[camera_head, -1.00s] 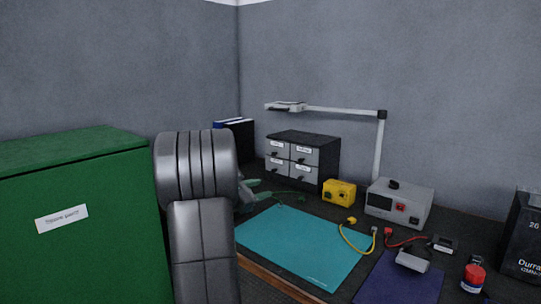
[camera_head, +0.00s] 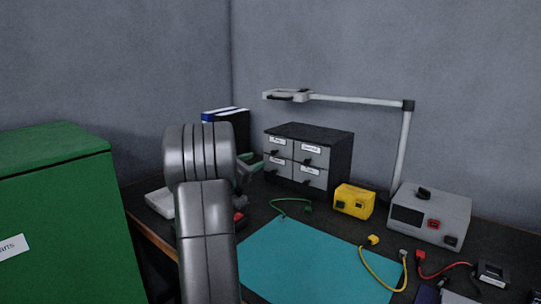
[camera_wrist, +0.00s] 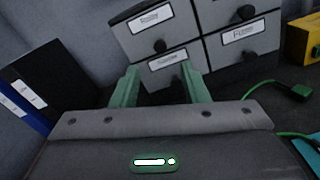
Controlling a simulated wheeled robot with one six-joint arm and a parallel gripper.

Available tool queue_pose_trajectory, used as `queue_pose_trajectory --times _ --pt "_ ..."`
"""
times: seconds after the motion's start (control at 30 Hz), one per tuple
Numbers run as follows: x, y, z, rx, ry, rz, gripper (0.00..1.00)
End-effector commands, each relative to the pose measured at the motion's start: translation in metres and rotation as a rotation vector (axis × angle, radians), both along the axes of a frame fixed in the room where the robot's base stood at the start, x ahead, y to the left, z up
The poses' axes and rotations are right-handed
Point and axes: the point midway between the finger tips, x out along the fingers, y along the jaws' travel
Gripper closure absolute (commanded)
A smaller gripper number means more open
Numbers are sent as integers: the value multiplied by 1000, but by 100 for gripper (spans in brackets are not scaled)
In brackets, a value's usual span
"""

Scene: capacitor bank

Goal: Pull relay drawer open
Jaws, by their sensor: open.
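The small dark drawer cabinet (camera_head: 335,160) has grey drawers in two columns and two rows, with labels and dark knobs. All drawers look shut. The labels are too blurred to tell surely which is the relay drawer. In the wrist view, my gripper (camera_wrist: 162,80) is open, its two green fingers pointing at the lower left drawer (camera_wrist: 160,76). That drawer's knob is hard to make out low between the fingers; no grip on it shows. The upper left drawer (camera_wrist: 138,38) and lower right drawer (camera_wrist: 225,57) show clearly. In the head view my arm hides most of the gripper.
Dark and blue binders (camera_head: 226,122) stand left of the cabinet. A yellow box (camera_head: 354,201), a grey power unit (camera_head: 430,214) and a green cable (camera_head: 290,201) lie to the right. A teal mat (camera_head: 300,262) lies in front. A green cabinet (camera_head: 65,220) stands at left.

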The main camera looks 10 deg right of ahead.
Motion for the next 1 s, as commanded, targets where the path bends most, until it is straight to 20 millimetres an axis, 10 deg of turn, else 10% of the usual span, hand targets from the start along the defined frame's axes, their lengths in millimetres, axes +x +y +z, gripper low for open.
queue_pose_trajectory --times 0.4,0.87,1.0 --pt "50 -65 -1 0 0 -2 59" --pt "59 -76 0 1 1 0 59" --pt "59 -76 0 0 1 0 81"
